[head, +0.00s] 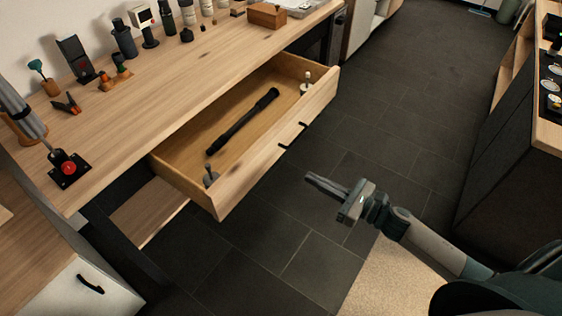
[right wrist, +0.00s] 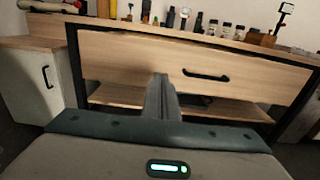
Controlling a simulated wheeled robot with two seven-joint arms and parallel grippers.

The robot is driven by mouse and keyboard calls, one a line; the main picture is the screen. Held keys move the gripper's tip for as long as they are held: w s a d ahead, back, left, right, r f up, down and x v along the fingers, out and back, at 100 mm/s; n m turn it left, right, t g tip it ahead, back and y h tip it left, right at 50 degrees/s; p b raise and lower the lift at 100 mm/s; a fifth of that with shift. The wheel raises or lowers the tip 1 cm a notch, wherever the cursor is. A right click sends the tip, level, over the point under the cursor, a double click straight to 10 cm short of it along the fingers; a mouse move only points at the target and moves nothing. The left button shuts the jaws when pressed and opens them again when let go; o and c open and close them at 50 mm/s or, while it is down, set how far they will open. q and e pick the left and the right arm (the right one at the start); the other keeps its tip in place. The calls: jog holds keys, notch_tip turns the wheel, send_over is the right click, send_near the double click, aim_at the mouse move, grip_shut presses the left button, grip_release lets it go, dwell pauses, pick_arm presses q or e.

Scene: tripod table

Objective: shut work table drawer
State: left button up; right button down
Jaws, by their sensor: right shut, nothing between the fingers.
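The work table (head: 120,105) has a light wooden top and runs across the upper left of the head view. Its drawer (head: 262,158) is pulled well out, and its front panel carries a dark handle (head: 293,135). A long black tool (head: 243,121) and small items lie inside it. My right gripper (head: 325,187) is shut and empty, in front of the drawer and apart from it, its fingers towards the drawer front. In the right wrist view, the shut fingers (right wrist: 161,95) appear before the drawer front (right wrist: 130,57), left of the handle (right wrist: 205,75). My left gripper is not in view.
Jars, bottles and tools stand along the table's back, with a wooden box (head: 267,14) at the far end. A lower shelf (head: 150,208) sits under the drawer. A white cabinet (head: 80,290) stands at lower left. Dark tiled floor (head: 400,110) is free up to the right-hand counter (head: 515,140).

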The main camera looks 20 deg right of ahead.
jog(key=shift+w, duration=0.1)
jog(key=p, duration=0.3)
send_near(265, 154)
jog(key=x, duration=0.4)
jog(key=shift+w+a+r, duration=0.15)
jog(key=shift+w, duration=0.1)
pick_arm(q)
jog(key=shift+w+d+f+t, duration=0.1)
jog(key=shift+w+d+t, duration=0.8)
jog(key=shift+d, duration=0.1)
pick_arm(e)
jog(key=shift+x, duration=0.95)
